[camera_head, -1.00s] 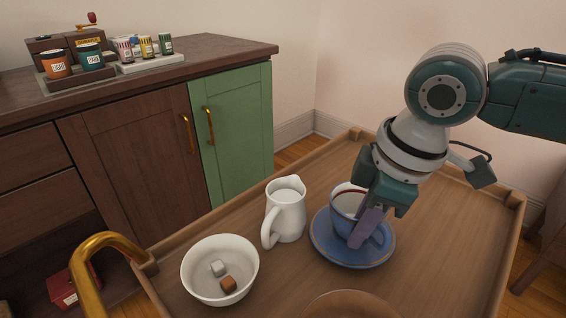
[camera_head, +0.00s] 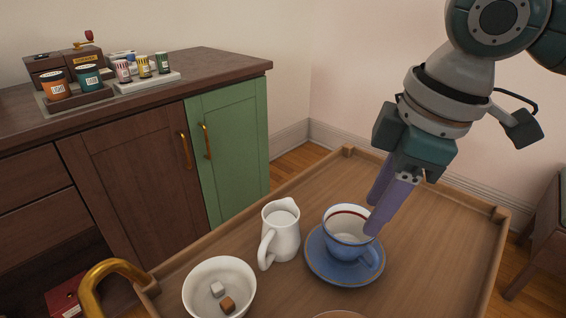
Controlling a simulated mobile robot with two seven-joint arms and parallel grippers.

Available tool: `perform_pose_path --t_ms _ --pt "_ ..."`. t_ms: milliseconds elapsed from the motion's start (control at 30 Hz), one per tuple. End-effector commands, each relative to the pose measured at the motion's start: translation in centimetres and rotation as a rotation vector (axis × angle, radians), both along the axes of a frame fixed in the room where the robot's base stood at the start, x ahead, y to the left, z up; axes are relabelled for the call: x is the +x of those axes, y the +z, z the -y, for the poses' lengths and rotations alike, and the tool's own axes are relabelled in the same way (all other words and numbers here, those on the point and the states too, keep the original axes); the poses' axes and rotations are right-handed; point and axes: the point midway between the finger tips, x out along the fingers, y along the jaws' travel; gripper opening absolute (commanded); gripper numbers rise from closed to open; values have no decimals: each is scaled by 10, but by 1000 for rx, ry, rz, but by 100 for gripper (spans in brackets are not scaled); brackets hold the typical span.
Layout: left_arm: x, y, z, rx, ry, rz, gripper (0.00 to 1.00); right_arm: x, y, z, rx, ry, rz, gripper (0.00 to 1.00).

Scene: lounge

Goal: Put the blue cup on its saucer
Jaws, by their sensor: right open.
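The blue cup (camera_head: 343,246) has a white inside with a dark red band under the rim. It stands upright on the blue saucer (camera_head: 319,267), which has a thin gold-coloured edge and lies on the wooden tray. The cup's handle points to the lower right. My right gripper (camera_head: 375,217) is open and empty, with its purple fingers just above and to the right of the cup's rim. One fingertip overlaps the rim in the picture, and I cannot tell if it touches. My left gripper is not in view.
A white jug (camera_head: 281,236) stands left of the saucer. A white bowl (camera_head: 204,302) with a white and a brown cube is at lower left. The tray (camera_head: 432,240) has a raised edge and a brass handle (camera_head: 112,270). Its right side is clear. A cabinet stands behind.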

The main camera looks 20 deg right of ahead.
Motion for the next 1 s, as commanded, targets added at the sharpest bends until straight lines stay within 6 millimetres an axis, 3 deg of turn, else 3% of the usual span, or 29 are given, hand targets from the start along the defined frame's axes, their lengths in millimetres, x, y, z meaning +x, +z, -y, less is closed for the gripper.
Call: perform_pose_path --t_ms 100,233,367,500,567,667,800,1000 --pt "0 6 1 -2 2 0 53 -3 16 1 0 0 0 46" --pt "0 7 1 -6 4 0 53 -9 15 -8 13 9 1 46" --pt "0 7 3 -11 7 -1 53 -30 -4 -46 72 16 17 46" --pt "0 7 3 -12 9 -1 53 -64 -21 -88 174 -88 60 46" --pt "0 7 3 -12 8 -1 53 -79 -25 -95 204 -176 72 46" --pt "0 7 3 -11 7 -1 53 -104 -30 -90 216 -350 80 46" --pt "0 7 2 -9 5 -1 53 -136 -35 -68 177 -559 72 46" --pt "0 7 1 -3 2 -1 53 -156 -36 -49 128 -675 66 46"
